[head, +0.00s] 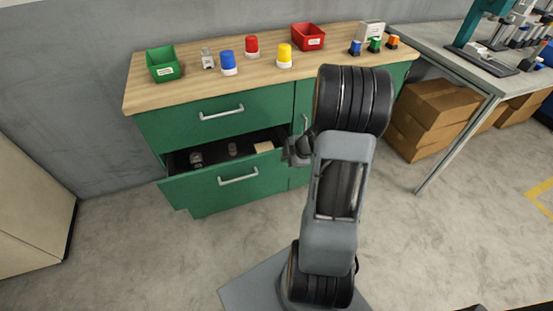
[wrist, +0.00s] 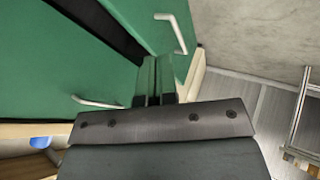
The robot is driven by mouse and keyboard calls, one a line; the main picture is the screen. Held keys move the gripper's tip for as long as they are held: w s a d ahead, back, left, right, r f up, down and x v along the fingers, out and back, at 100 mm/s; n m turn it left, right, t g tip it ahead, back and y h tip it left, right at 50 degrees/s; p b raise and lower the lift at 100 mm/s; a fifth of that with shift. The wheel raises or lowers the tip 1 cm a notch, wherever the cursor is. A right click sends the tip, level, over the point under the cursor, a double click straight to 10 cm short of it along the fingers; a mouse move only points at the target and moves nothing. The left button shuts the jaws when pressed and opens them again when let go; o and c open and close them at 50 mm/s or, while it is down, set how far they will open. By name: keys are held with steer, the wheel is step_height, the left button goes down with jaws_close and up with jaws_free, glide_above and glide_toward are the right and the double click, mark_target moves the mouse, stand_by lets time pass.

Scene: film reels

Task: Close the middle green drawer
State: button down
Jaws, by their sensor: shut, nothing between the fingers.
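The middle green drawer (head: 205,190) is pulled out from the green cabinet, with its dark inside and a few small items showing. Its front has a light bar handle (head: 238,176). In the wrist view, the drawer front (wrist: 150,22) and its handle (wrist: 174,32) lie beyond my fingers, beside a dark gap. My gripper (head: 291,153) is at the right end of the open drawer in the head view. It also shows in the wrist view (wrist: 154,78), with its fingers together and nothing between them. I cannot tell whether the fingers touch the drawer.
The closed top drawer (head: 190,118) is above. The wooden top (head: 200,86) carries a green bin (head: 163,64), a red bin (head: 308,36) and several coloured containers. Cardboard boxes (head: 432,112) sit under a table at right. The floor before the drawer is clear at left.

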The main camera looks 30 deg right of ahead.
steer(key=b, duration=0.4)
glide_toward(264, 161)
step_height(264, 161, down, 4)
steer(key=s+a, duration=0.1)
steer(key=a, duration=0.1)
steer(key=w, duration=0.2)
steer(key=shift+w, duration=0.35)
steer(key=shift+w+d, duration=0.2)
steer(key=shift+w, duration=0.4)
